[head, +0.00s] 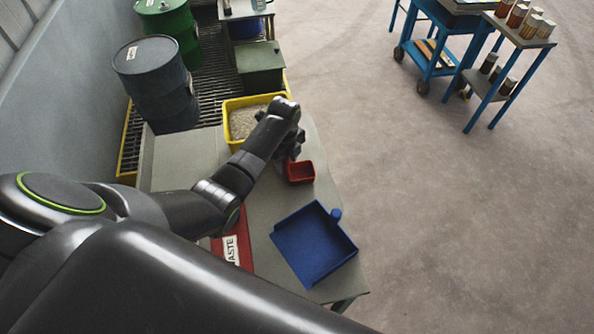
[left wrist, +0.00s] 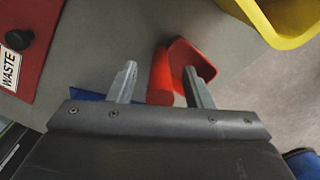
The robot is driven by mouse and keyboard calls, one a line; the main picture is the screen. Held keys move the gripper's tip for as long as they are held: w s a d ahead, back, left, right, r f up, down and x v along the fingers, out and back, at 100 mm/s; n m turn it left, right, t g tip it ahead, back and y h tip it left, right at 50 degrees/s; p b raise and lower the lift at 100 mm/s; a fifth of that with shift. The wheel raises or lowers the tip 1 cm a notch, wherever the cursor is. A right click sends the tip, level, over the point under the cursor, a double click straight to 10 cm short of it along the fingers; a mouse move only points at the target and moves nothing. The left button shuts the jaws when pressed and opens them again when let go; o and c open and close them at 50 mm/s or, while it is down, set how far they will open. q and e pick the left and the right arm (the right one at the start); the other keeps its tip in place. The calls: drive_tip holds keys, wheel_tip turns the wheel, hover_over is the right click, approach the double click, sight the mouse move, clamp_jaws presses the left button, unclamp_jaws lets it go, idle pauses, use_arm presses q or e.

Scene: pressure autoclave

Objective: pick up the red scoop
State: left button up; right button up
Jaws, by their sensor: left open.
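The red scoop (head: 300,172) lies on the grey table, near its right edge in the head view. In the left wrist view the scoop (left wrist: 203,58) shows its pan behind and beside the right finger, and its handle shows between the two fingers. My left gripper (head: 289,152) is just above and beside the scoop; its fingers are largely hidden by the wrist in the head view. In the left wrist view the left gripper (left wrist: 160,84) is open, with nothing held. Whether a finger touches the scoop I cannot tell. My right gripper is not in view.
A yellow bin of pale granules (head: 232,104) stands behind the scoop. A blue dustpan (head: 301,247) and a red item labelled WASTE (head: 245,245) lie nearer on the table. Drums (head: 155,75) stand on a grating at the back left.

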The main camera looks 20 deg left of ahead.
use_arm(q)
drive_tip(key=shift+c, duration=0.2)
clamp_jaws()
drive_tip(key=shift+r, duration=0.15)
